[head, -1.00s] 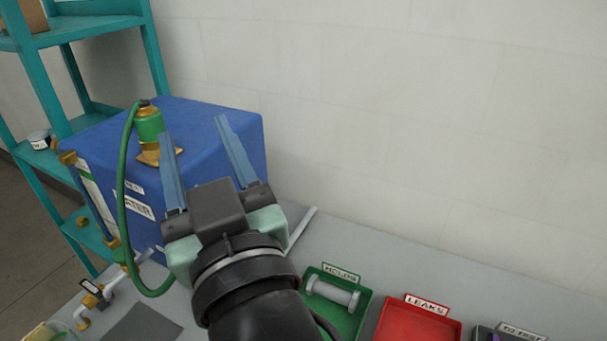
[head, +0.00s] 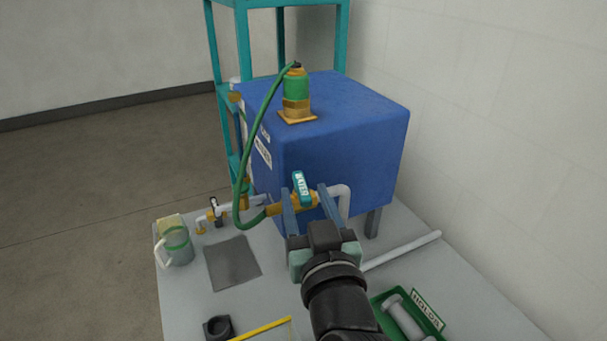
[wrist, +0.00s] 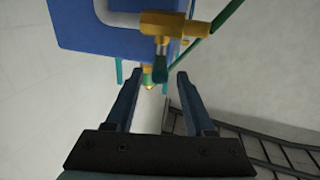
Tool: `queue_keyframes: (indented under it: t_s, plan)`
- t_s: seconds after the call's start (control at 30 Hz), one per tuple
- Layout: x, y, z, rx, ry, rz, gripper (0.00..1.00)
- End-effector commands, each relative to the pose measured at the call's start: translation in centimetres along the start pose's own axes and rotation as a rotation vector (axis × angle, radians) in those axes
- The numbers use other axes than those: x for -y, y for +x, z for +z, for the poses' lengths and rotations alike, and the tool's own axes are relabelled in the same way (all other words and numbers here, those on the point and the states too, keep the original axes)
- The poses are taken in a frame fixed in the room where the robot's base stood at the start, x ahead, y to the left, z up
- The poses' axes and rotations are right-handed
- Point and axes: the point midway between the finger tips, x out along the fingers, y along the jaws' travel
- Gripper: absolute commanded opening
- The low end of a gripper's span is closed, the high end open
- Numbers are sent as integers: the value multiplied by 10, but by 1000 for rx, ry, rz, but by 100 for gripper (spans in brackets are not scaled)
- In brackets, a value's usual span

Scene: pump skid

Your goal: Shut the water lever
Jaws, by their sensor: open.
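The water lever (head: 301,186) is a teal handle labelled WATER, standing up from a brass valve (head: 280,208) on the pipe in front of the blue tank. In the wrist view the lever (wrist: 160,67) hangs from the brass valve (wrist: 160,26), centred in the gap between the fingertips. My gripper (head: 304,190) is open, its two blue fingers on either side of the lever in the head view. I see no contact. How deep the lever sits between the fingers I cannot tell. The wrist view also shows my gripper (wrist: 158,73) empty.
The blue tank (head: 345,160) stands behind the valve, with a green hose (head: 243,170) looping down at left. A clear jug (head: 178,248), a grey mat (head: 232,263) and a green tray (head: 437,325) are on the bench. A loose grey pipe (head: 405,250) lies at right.

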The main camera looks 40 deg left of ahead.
Motion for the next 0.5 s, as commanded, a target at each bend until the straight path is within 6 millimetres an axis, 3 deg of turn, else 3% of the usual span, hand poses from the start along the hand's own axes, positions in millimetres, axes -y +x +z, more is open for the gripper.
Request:
queue_keyframes:
  t_s: [0.2, 0.5]
  plan:
    - [0, 28, -2, 0, 0, -1, 54]
    - [0, 36, 0, -1, 0, 0, 54]
